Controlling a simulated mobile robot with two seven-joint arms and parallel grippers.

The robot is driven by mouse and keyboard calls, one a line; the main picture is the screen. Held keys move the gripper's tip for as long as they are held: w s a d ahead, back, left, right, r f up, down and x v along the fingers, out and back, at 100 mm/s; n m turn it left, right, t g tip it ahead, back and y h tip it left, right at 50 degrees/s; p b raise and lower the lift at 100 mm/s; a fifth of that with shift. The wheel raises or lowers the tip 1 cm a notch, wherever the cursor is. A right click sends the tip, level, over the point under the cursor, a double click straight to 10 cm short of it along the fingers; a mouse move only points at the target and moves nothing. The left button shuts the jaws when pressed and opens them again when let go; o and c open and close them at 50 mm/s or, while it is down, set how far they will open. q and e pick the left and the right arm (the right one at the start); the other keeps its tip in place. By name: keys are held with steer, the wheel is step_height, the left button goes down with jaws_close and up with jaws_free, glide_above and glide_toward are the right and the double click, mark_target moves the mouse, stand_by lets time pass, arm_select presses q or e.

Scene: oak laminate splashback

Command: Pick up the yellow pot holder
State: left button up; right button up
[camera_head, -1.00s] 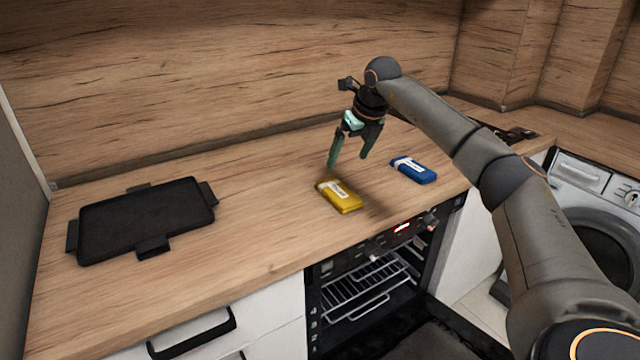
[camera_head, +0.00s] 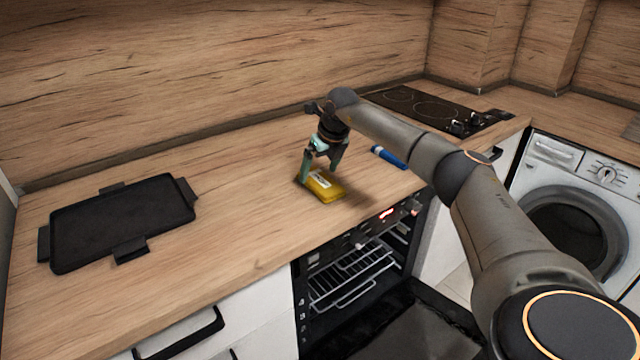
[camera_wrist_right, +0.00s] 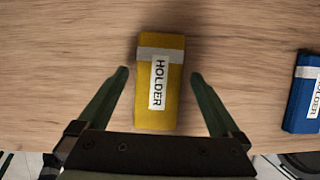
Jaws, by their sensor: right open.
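The yellow pot holder (camera_head: 324,187) lies on the wooden worktop near its front edge. In the right wrist view the yellow pot holder (camera_wrist_right: 160,84) shows a "HOLDER" label and a pale band, and it lies between the two open fingers. My right gripper (camera_head: 320,172) is open and empty, just above and behind the pot holder in the head view. In the right wrist view the fingers of my right gripper (camera_wrist_right: 159,78) stand apart on either side of it, with gaps. My left gripper is not in view.
A blue holder (camera_head: 388,157) lies to the right, partly hidden by my right arm; it also shows in the right wrist view (camera_wrist_right: 302,94). A black tray (camera_head: 120,222) lies at the left. The open oven (camera_head: 355,280) is below the front edge. A hob (camera_head: 425,106) is behind.

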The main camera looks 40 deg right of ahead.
steer(key=shift+x, duration=1.15)
steer(key=c, duration=1.2)
steer(key=shift+r, duration=0.1)
steer(key=shift+c, duration=0.2)
steer(key=shift+r, duration=0.1)
